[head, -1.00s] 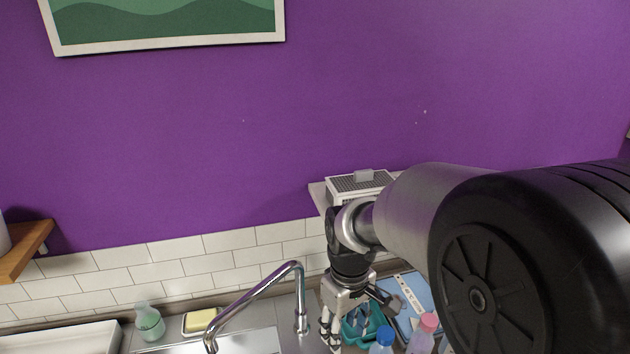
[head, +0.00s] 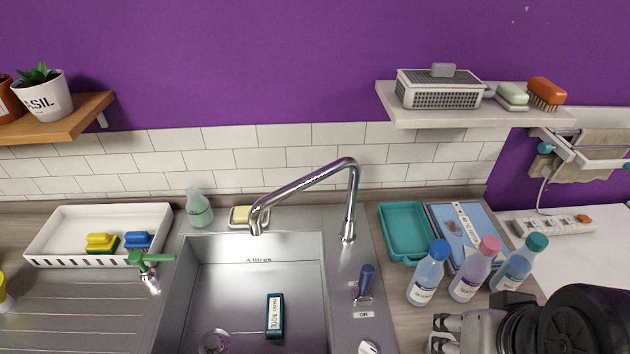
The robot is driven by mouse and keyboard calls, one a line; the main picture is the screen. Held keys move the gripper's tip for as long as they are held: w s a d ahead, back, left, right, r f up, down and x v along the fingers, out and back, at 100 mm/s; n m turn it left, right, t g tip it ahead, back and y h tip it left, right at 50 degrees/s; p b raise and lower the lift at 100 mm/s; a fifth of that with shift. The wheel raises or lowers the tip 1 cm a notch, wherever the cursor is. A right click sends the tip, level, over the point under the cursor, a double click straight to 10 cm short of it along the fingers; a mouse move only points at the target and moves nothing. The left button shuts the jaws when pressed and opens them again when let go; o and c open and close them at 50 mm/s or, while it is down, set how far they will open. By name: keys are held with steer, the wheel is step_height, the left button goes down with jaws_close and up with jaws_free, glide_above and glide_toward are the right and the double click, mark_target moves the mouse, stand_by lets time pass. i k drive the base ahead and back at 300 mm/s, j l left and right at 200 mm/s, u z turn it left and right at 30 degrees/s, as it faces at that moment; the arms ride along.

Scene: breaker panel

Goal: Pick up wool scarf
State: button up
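I cannot make out a wool scarf for certain. A beige cloth-like piece (head: 603,142) hangs at the wall rack on the far right, but I cannot tell what it is. A blue tray (head: 478,222) on the counter holds a small item and a white strip. My gripper (head: 438,335) is at the bottom of the head view, right of the sink and in front of the bottles. Its fingers point left and nothing shows held in them. They are small and partly cut off, so their opening is unclear.
The sink (head: 225,285) holds a dark teal box (head: 275,317), with a tall faucet (head: 350,200) behind. Three capped bottles (head: 428,275) stand near my arm, before a teal tray (head: 405,232). A shelf (head: 390,108) juts out above. The left drainboard (head: 70,310) is mostly clear.

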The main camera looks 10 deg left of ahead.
mark_target(274, 324)
steer(key=u, duration=1.35)
